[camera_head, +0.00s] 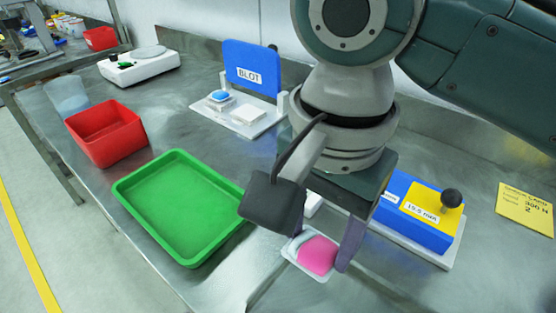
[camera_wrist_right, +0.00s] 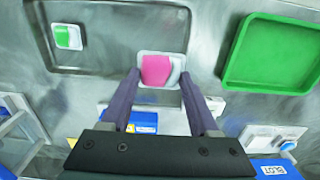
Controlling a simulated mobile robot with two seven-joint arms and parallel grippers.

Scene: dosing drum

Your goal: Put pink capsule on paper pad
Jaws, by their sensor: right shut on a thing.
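The pink capsule (camera_head: 317,254) has a pink part and a whitish part in a pale square surround. It sits between the fingers of my right gripper (camera_head: 321,246), which is shut on it. In the right wrist view the capsule (camera_wrist_right: 157,69) shows between the fingertips (camera_wrist_right: 159,76). Whether it touches the table is hard to tell. A white square, apparently the paper pad (camera_head: 249,114), lies on the white base in front of the blue BLOT board (camera_head: 252,68). It is up and left of my right gripper, well apart from it. My left gripper is not in view.
A green tray (camera_head: 181,208) lies left of my right gripper, with a red bin (camera_head: 105,131) beyond. A blue button (camera_head: 219,95) is beside the pad. A blue-yellow box with a black knob (camera_head: 452,198) stands right. The wrist view shows a green-white capsule (camera_wrist_right: 68,37).

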